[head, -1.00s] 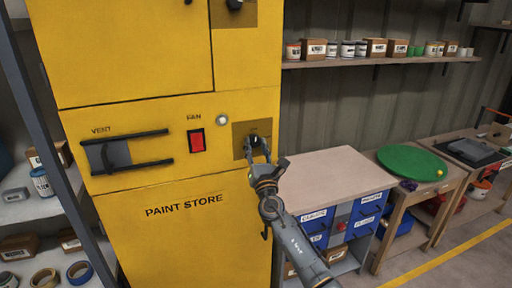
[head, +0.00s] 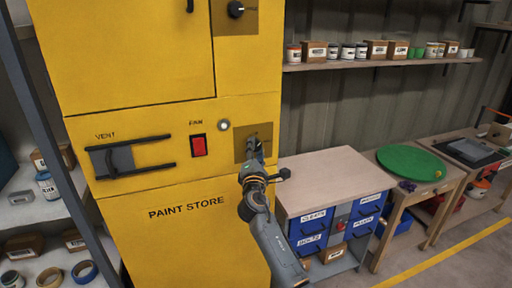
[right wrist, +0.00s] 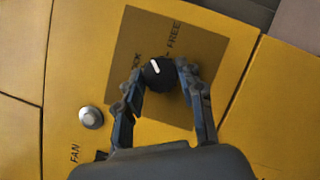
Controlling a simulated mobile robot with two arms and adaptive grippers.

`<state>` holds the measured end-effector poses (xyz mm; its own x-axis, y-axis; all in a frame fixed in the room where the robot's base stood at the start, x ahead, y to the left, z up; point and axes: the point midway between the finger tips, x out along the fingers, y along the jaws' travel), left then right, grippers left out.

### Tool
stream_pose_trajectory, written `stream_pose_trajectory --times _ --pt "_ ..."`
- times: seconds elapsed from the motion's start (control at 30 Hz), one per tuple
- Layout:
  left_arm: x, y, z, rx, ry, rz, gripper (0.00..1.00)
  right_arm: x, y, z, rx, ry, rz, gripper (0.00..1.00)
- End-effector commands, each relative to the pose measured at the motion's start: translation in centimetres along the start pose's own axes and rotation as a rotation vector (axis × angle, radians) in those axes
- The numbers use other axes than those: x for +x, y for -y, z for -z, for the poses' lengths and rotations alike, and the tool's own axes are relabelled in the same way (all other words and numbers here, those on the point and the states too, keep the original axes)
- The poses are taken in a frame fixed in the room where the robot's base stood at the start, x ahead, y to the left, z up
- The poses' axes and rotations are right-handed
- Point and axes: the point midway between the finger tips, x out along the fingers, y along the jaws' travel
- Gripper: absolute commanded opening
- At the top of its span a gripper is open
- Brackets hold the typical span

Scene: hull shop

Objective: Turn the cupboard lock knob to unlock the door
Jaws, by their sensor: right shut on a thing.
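The black lock knob (right wrist: 158,75) sits on a brown plate (right wrist: 125,48) of the yellow cupboard (head: 135,240). In the right wrist view its white pointer points up and slightly left, between the partly covered LOCK lettering and the FREE mark. My right gripper (right wrist: 162,82) is shut on the knob, one finger on each side. In the head view my right gripper (head: 254,150) is at the brown plate and largely hides the knob. My left gripper is in no view.
A round white button (right wrist: 91,117) and a red FAN switch (head: 199,145) are left of the plate. The VENT handle (head: 140,167) sticks out farther left. A second knob (head: 236,9) is above. A wooden-topped workbench (head: 330,172) stands close on the right.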

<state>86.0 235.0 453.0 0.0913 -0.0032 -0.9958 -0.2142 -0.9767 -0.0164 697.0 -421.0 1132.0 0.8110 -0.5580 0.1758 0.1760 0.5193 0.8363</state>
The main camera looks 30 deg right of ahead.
Motion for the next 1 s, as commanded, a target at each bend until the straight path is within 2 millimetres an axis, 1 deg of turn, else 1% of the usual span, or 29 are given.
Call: stream_pose_trajectory --times 0.03,0.6,0.8,1.0 --pt "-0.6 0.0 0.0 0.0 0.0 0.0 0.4 0.0 -0.3 -0.1 0.045 -0.004 0.02 0.06" --pt "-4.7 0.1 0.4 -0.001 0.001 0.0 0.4 0.1 -0.6 -0.3 0.514 -0.028 0.222 0.06" --pt "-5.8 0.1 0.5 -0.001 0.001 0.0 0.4 0.1 -0.6 -0.3 0.625 -0.034 0.269 0.06" --pt "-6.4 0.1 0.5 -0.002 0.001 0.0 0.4 0.1 -0.5 -0.3 0.693 -0.037 0.297 0.06"
